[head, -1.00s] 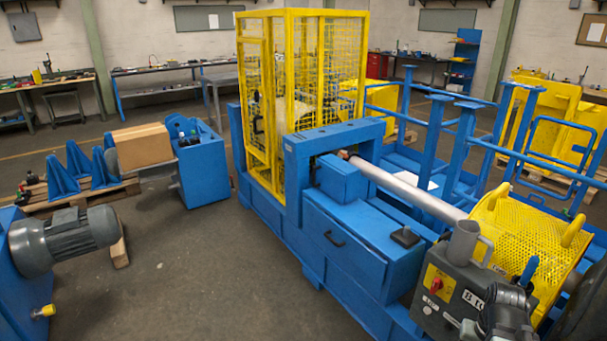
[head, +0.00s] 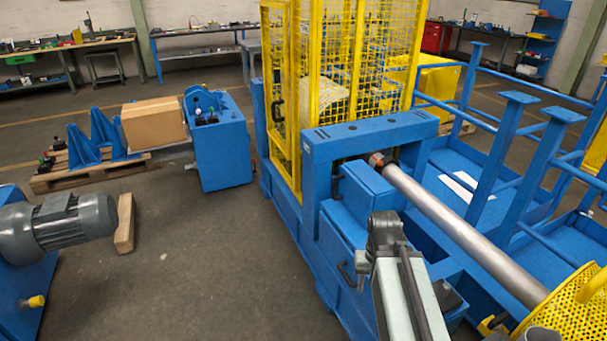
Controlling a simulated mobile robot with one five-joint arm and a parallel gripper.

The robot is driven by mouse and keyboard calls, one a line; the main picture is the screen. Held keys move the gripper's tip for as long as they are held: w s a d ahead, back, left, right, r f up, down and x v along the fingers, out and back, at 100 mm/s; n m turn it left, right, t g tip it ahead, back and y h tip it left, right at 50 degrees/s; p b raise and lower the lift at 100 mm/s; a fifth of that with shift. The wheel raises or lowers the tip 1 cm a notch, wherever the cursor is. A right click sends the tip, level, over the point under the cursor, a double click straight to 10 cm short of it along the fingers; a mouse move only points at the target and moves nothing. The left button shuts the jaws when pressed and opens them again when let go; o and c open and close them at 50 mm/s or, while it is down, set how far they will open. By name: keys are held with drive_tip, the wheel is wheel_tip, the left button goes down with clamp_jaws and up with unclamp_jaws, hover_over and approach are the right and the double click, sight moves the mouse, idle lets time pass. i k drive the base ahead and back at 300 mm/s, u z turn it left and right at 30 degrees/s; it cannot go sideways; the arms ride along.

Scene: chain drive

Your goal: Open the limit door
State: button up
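The yellow mesh guard cage (head: 345,70) stands on the blue machine in the head view. A narrow yellow-framed panel on its left side, which looks like the limit door (head: 281,130), carries a dark handle (head: 278,97). The panel looks in line with the cage, but I cannot tell whether it is fully closed. My arm reaches up from the bottom, right of centre. My gripper (head: 384,232) seems to be the dark grey end of it, in front of the blue machine and well short of the cage. Its fingers cannot be made out.
A long steel shaft (head: 465,235) runs right from the blue machine frame (head: 370,135). A yellow perforated guard (head: 575,305) is at bottom right. A grey motor (head: 58,228) stands at left, a cardboard box (head: 153,124) beyond it. The floor (head: 200,270) left of the machine is clear.

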sight(359, 200)
drive_tip(key=u, duration=0.8)
drive_tip(key=i, duration=1.4)
drive_tip(key=u, duration=1.55)
drive_tip(key=i, duration=0.5)
drive_tip(key=z, duration=0.45)
drive_tip(key=k, duration=0.45)
drive_tip(key=u, duration=0.05)
